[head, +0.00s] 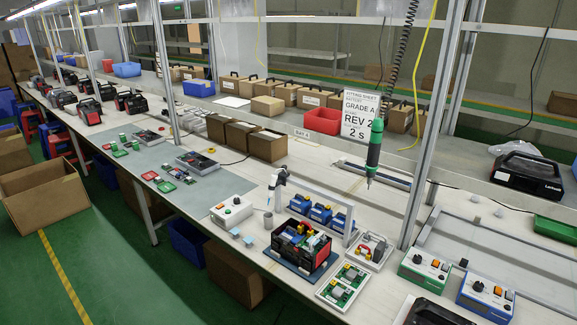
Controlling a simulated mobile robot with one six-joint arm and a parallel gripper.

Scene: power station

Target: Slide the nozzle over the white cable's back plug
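My gripper does not show in the head view. An open black and red power station (302,246) sits on a dark blue mat on the bench, with small blue, yellow and red parts inside. A pale tool with a tapered end (277,186) stands upright just behind it and to the left; I cannot tell if this is the nozzle. A small grey cup (268,221) stands below the tool. The white cable and its back plug are too small to make out.
A green electric screwdriver (374,149) hangs from a coiled cord at right of centre. Blue parts (320,213) stand in a row under a white frame (318,195) behind the station. A control box (231,211) is at left. A metal post (432,130) rises at right.

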